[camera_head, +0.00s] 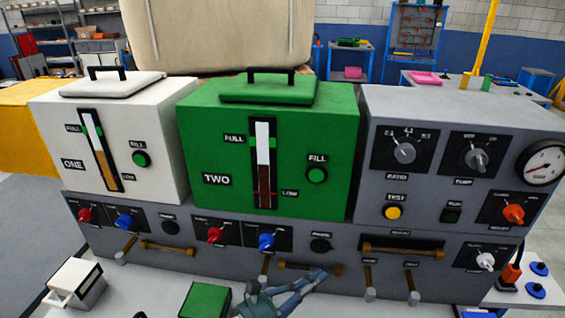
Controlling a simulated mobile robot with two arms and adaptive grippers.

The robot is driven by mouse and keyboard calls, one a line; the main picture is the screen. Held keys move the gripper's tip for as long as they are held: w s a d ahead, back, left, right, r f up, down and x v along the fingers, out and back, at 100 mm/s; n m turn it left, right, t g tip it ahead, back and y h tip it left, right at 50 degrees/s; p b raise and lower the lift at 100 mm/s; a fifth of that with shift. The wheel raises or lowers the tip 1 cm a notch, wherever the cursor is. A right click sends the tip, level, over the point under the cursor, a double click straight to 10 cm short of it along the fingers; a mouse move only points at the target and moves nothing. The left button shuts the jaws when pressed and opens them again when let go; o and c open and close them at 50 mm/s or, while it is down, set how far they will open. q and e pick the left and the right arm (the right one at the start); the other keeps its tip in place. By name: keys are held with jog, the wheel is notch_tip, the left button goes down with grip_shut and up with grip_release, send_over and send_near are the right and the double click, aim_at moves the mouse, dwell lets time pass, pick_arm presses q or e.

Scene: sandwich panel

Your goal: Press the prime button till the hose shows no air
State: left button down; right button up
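Two round black buttons sit on the grey lower panel, one under the white tank (170,228) and one under the green tank (320,246). The small labels above them are hard to read, probably PRIME. A tan hose piece (167,249) runs below the first button. Another hose piece (295,267) runs below the second, partly behind my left gripper (318,278). Air in the hoses cannot be made out. My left gripper is low in front of the panel, just below the second button and apart from it. Its finger gap is unclear. My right gripper is not in view.
White tank ONE (150,110) and green tank TWO (210,125) stand above red and blue knobs. The grey control box (430,190) holds dials, a yellow test button (393,213) and a gauge (541,163). A small white box (75,282) and green box (205,300) stand in front.

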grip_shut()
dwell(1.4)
